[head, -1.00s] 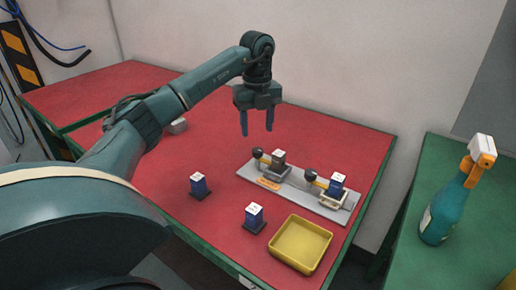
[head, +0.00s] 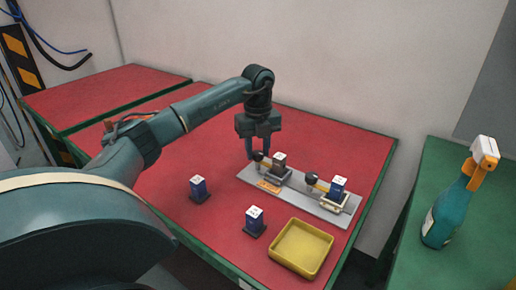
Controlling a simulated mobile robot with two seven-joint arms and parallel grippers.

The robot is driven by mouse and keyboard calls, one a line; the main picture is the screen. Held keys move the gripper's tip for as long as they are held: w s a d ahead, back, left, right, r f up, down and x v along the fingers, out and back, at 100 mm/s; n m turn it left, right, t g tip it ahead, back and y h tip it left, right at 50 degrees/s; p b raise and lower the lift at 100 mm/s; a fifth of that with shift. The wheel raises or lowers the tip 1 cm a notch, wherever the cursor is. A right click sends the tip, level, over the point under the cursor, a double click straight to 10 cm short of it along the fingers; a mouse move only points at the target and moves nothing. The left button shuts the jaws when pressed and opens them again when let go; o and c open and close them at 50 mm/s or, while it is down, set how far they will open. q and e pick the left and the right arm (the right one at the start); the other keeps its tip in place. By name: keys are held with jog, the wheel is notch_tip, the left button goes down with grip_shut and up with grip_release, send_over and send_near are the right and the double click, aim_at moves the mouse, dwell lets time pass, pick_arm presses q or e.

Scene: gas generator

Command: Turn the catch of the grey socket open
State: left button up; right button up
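A grey plate (head: 312,203) on the red table carries two sockets. The grey socket (head: 275,174) is at its left end with a dark grey block (head: 279,160) standing in it. Its catch (head: 260,157) has a black knob and a yellowish lever at the socket's left side. The other socket (head: 334,204) is pale and holds a blue block (head: 338,186); its catch (head: 312,179) also has a black knob. My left gripper (head: 261,153) points down with its fingers apart, at the knob of the grey socket's catch. Whether it touches is unclear. My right gripper is out of view.
Two blue blocks, one at the left (head: 199,187) and one nearer the front (head: 255,218), stand on dark bases. A yellow tray (head: 301,248) lies at the front edge. A green table (head: 455,262) at right holds a teal spray bottle (head: 443,213).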

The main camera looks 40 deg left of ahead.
pick_arm(q)
jog(key=c, duration=0.5)
jog(key=shift+c, duration=0.2)
